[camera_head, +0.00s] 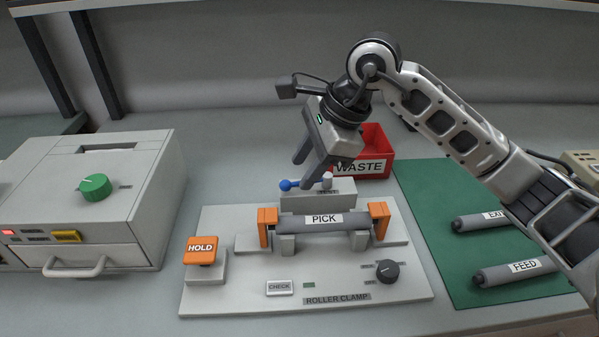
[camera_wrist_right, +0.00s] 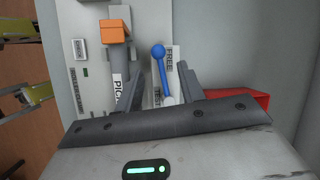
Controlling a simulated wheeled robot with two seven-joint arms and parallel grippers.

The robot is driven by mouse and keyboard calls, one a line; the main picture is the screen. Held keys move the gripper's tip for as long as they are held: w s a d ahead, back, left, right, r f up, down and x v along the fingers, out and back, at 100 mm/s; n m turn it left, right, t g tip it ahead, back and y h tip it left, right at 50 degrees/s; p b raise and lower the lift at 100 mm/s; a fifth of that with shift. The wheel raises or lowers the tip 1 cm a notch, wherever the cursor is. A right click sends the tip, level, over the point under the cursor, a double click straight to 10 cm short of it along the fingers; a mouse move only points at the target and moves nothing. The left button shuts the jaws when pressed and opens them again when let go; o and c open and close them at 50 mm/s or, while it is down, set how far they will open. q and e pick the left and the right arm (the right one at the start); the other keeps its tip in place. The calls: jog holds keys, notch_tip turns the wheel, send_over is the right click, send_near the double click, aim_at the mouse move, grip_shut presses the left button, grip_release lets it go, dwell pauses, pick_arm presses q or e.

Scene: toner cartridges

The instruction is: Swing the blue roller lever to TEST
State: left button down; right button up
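The blue roller lever (camera_head: 287,185) sits on the raised grey block (camera_head: 318,199) at the back of the roller clamp. Its ball end points left in the head view, away from a pale pivot (camera_head: 327,181). In the right wrist view the lever (camera_wrist_right: 159,52) lies with its ball near the FREE label (camera_wrist_right: 170,59); the TEST label (camera_wrist_right: 157,97) is by the pivot end. My right gripper (camera_head: 306,172) is open and empty above the block. In its wrist view the fingers (camera_wrist_right: 160,73) stand on either side of the lever arm; contact cannot be told.
The PICK roller (camera_head: 296,223) lies between orange clamps just in front of the lever. An orange HOLD button (camera_head: 201,250) and a dark knob (camera_head: 387,271) are on the plate. A red WASTE bin (camera_head: 377,143) stands behind right. A printer-like box (camera_head: 140,200) stands left.

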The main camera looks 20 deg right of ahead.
jog(key=shift+x, duration=1.5)
jog(key=shift+c, duration=0.3)
grip_shut()
